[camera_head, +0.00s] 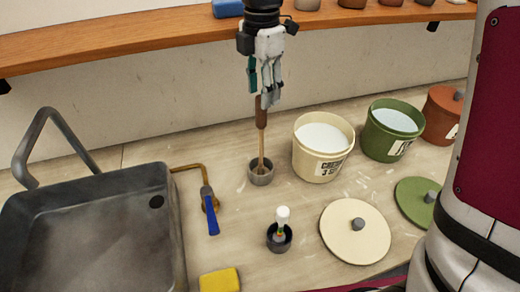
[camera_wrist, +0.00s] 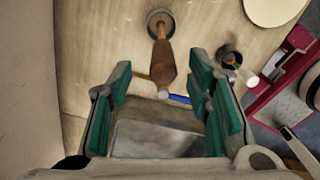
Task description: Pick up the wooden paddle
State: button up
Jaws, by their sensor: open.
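The wooden paddle (camera_head: 261,113) stands upright, with its darker brown handle on top and its lower end in a small grey cup (camera_head: 261,178). My gripper (camera_head: 265,92) is open and points down, its fingertips close to the top of the handle. In the wrist view the handle (camera_wrist: 162,66) appears between the green-padded fingers of my gripper (camera_wrist: 160,75), with a gap on each side. I cannot tell how far the handle reaches between the fingers. The cup also shows in the wrist view (camera_wrist: 151,24).
A cream bucket (camera_head: 310,165) and a green bucket (camera_head: 372,140) stand right of the paddle. A metal sink (camera_head: 90,235) with a blue-handled tap (camera_head: 210,215) is left. A second small cup (camera_head: 279,242) holds a white-capped item. A wooden shelf (camera_head: 130,42) runs behind.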

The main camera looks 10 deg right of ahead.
aim_at(261, 113)
jog(key=shift+s+f+p, duration=0.15)
jog(key=shift+f+p, duration=0.25)
jog(key=shift+f, duration=1.25)
jog(key=shift+s+f+p, duration=0.1)
jog(key=shift+f+p, duration=0.25)
jog(key=shift+f, duration=1.3)
grip_shut()
